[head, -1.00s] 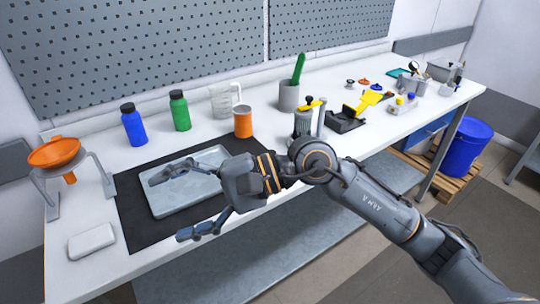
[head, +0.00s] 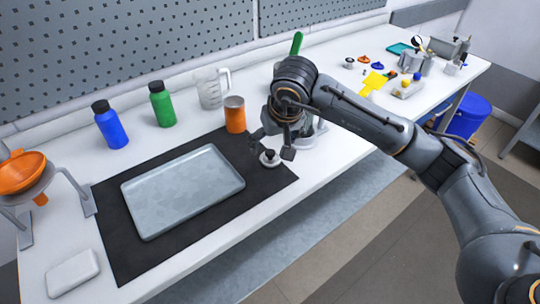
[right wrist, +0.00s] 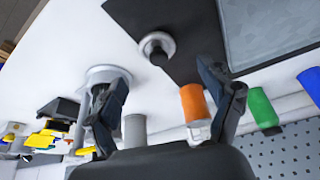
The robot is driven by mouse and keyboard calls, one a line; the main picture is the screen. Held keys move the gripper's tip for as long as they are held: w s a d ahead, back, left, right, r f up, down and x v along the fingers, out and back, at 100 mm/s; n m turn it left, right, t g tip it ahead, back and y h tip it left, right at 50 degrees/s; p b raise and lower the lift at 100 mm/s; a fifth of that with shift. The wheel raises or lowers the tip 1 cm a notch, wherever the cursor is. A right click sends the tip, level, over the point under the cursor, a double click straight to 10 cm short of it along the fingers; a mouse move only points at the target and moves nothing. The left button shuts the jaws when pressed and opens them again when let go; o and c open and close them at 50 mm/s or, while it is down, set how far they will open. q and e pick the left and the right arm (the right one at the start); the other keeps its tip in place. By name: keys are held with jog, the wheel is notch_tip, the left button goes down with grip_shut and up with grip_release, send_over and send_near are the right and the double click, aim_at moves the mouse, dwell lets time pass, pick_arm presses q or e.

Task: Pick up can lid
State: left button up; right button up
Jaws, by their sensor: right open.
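The can lid (head: 269,160) is a small pale disc with a dark knob, lying at the right part of the black mat (head: 272,182). In the right wrist view the lid (right wrist: 168,42) shows ahead of my fingers, knob toward the camera. My right gripper (head: 271,146) is open and points down over the lid, fingers apart and nothing between them. The wrist view shows it open too (right wrist: 165,84). A grey metal can (right wrist: 104,72) stands beside the lid; in the head view my arm hides much of it. My left gripper is not in view.
A metal tray (head: 182,190) lies on the mat. An orange cup (head: 234,115), a clear jug (head: 209,88), and green (head: 161,104) and blue (head: 110,125) bottles stand behind. An orange funnel (head: 20,173) sits in a stand at left. A white block (head: 73,273) lies at front left.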

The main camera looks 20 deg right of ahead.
aim_at(271, 152)
jog(key=p+x, duration=0.1)
jog(key=x, duration=0.4)
jog(key=shift+w+d+f+p, duration=0.15)
jog(key=shift+w+f+p, duration=0.05)
jog(key=shift+f+p, duration=0.2)
jog(key=shift+w+f, duration=0.15)
jog(key=shift+f, duration=0.1)
jog(key=shift+c, duration=0.2)
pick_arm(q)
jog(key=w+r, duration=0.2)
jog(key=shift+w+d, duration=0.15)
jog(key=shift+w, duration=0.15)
pick_arm(e)
jog(key=c, duration=0.9)
